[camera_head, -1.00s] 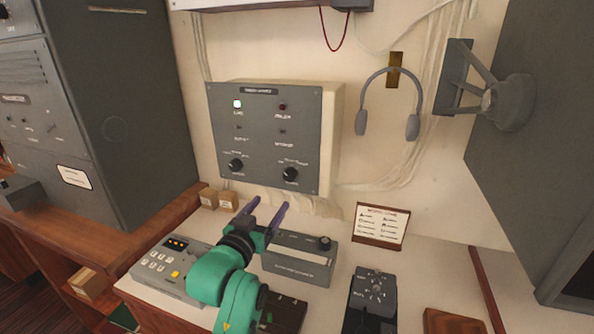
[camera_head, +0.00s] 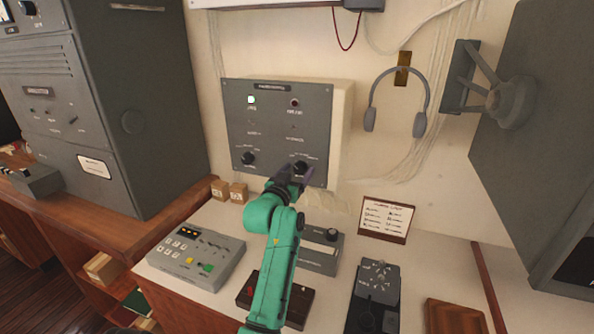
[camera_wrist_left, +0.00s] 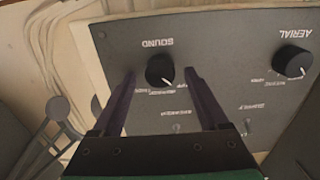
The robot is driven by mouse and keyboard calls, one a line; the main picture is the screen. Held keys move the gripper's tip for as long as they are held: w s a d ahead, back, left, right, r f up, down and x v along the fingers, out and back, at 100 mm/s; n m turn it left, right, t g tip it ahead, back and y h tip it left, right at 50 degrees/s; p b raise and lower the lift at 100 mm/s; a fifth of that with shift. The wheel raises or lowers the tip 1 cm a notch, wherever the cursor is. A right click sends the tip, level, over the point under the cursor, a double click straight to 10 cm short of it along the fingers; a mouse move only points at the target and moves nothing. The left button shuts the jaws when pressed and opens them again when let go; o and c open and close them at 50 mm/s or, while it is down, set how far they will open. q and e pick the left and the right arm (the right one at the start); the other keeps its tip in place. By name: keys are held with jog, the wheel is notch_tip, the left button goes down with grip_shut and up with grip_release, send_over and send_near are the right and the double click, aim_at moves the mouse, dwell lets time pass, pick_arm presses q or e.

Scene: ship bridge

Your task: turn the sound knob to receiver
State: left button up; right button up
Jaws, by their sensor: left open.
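The grey wall panel (camera_head: 275,120) carries two black knobs along its lower part. The sound knob (camera_wrist_left: 160,70) is in the upper middle of the left wrist view, under an upside-down SOUND label. Its white pointer line slants to the lower right there. In the head view it is the right-hand knob (camera_head: 300,167). My left gripper (camera_head: 293,179) is open at this knob, and its dark fingers (camera_wrist_left: 160,78) lie on either side of it in the wrist view. I cannot tell whether they touch it. Small position labels around the knob are not readable.
The aerial knob (camera_wrist_left: 293,62) is beside it on the panel, with small switches nearby. Headphones (camera_head: 397,100) hang to the right. Below stand a keypad box (camera_head: 195,255), a grey box (camera_head: 318,258), a dark box (camera_head: 372,298) and a sign (camera_head: 385,220).

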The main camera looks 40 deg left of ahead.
pick_arm(q)
grip_shut()
jog(key=shift+m, duration=1.6)
jog(key=m+p, duration=0.1)
jog(key=m, duration=0.4)
jog(key=shift+d, duration=0.1)
jog(key=shift+f+m, duration=0.1)
jog(key=shift+m, duration=0.3)
